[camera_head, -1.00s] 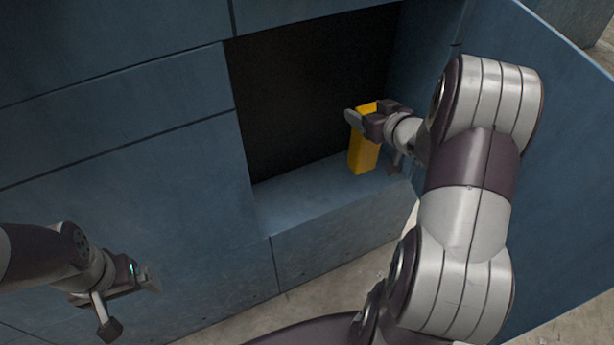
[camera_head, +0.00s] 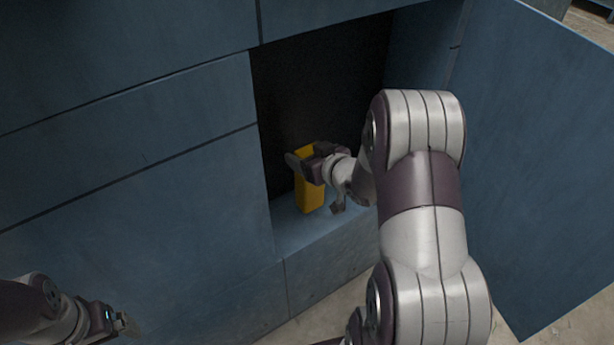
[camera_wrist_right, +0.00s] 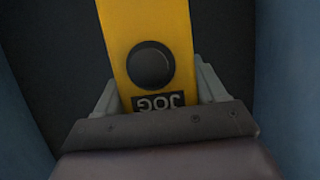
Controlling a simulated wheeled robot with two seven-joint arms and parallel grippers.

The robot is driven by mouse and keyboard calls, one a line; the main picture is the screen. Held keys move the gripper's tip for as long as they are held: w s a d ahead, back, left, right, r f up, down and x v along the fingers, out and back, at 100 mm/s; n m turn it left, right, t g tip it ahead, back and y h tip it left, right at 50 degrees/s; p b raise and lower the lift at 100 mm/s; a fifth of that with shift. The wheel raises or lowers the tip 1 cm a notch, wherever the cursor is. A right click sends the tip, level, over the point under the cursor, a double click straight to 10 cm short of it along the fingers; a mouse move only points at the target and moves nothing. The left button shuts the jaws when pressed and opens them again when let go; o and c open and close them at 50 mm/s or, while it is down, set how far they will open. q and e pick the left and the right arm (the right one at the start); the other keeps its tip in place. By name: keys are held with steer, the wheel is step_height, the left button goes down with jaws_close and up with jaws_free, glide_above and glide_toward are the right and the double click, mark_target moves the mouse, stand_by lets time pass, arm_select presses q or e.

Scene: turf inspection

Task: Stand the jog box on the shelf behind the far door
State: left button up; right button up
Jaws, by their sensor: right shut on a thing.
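The jog box (camera_head: 309,192) is a tall yellow block, upright in the open compartment at the shelf (camera_head: 297,231). Its foot appears at the shelf surface, but I cannot tell whether it touches. My right gripper (camera_head: 306,163) is shut on its upper part. In the right wrist view the jog box (camera_wrist_right: 150,35) shows a round black button and a JOG label between the fingers. The far door (camera_head: 545,150) stands open on the right. My left gripper (camera_head: 123,325) is low at the left, empty and away from the cabinet opening; its jaws are partly cut off.
The blue cabinet front (camera_head: 130,180) fills the left, with closed panels beside the opening. The compartment's dark back (camera_head: 325,95) lies behind the box. Pale ground (camera_head: 325,322) shows below. Shelf room is free to the right of the box, partly hidden by my right arm.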

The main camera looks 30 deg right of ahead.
mark_target(309, 197)
step_height(309, 197, down, 4)
steer(key=shift+w+a+f+b, duration=0.1)
steer(key=shift+w+b, duration=0.05)
steer(key=shift+b, duration=1)
steer(key=o, duration=1.8)
steer(key=shift+f, duration=0.1)
